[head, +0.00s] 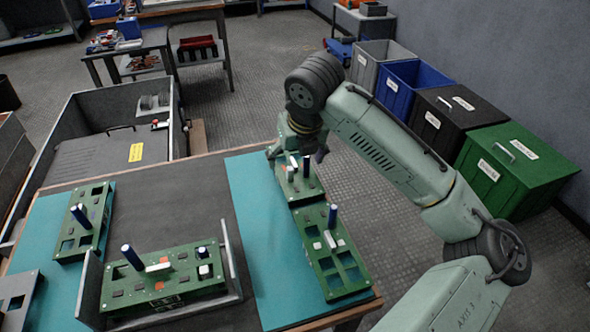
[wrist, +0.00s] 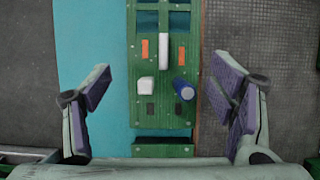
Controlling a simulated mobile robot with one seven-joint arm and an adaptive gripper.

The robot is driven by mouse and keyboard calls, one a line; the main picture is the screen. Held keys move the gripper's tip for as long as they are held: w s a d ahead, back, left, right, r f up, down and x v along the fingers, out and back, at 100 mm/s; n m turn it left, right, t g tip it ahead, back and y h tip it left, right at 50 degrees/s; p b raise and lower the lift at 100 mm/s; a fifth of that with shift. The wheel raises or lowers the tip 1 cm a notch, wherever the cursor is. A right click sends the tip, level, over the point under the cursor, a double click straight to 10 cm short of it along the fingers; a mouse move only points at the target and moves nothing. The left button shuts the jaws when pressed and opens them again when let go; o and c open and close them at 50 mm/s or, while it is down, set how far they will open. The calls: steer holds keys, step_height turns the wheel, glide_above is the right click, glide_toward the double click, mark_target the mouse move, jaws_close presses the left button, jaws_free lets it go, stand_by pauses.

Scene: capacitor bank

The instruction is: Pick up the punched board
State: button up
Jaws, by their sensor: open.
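Several green boards with square cutouts lie on the table, and I cannot tell for sure which one is called the punched board. The far board on the right-hand teal mat (head: 297,190) is below my gripper (head: 298,153). Another board, with several cutouts (head: 335,270), lies just nearer on the same mat. In the wrist view a green board (wrist: 163,110) runs between my open fingers (wrist: 163,84), touching neither.
A board (head: 182,272) sits in a grey tray (head: 232,262) in the front middle. Another board (head: 84,222) lies on the left teal mat (head: 45,225). A grey bin (head: 75,100) stands beyond the table. Blue, black and green (head: 512,165) bins stand on the floor at right.

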mark_target(295, 165)
steer(key=x, duration=0.5)
steer(key=shift+d+p, duration=0.2)
steer(key=shift+p, duration=0.2)
steer(key=shift+c, duration=0.3)
steer(key=c, duration=0.8)
